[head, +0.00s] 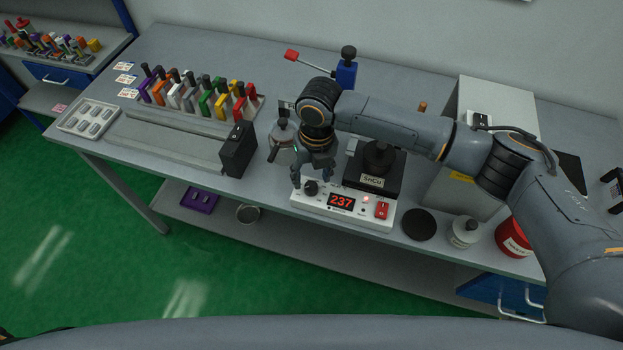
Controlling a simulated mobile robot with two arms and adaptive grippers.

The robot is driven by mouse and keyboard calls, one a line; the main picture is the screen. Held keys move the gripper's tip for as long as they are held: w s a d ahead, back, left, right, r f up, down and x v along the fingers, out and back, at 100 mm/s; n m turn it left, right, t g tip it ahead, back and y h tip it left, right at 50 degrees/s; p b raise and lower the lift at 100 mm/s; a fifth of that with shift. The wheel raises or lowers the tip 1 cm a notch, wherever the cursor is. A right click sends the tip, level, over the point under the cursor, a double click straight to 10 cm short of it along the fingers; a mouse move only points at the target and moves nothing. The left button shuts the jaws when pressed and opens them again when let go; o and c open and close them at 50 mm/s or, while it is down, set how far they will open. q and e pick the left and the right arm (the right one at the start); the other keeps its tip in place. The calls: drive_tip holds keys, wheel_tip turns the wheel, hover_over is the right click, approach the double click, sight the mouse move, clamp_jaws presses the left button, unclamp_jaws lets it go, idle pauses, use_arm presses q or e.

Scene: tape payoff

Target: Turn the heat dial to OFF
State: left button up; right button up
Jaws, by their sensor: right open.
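The heat dial (311,188) is a black knob at the left end of the front panel of a white control unit (350,218). The unit has a red lit display (341,201) reading 237 and a red switch (382,210) at its right. A black solder pot block labelled SnCu (372,181) stands behind the panel. My right gripper (312,182) points down over the dial with its fingers open. One finger is left of the dial and the other is behind it; whether they touch it I cannot tell. The dial's pointer and markings are too small to read. My left gripper is not in view.
A black box (238,150) stands left of the unit. A rack of coloured tools (200,98) is farther left. A grey cabinet (492,98) is behind my arm. A black disc (419,224), a small jar (464,232) and a red tin (512,238) stand right of the unit.

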sight(315, 184)
wheel_tip(315, 184, up, 9)
drive_tip(key=shift+d+r, duration=0.15)
drive_tip(key=shift+d, duration=0.15)
idle(0.4)
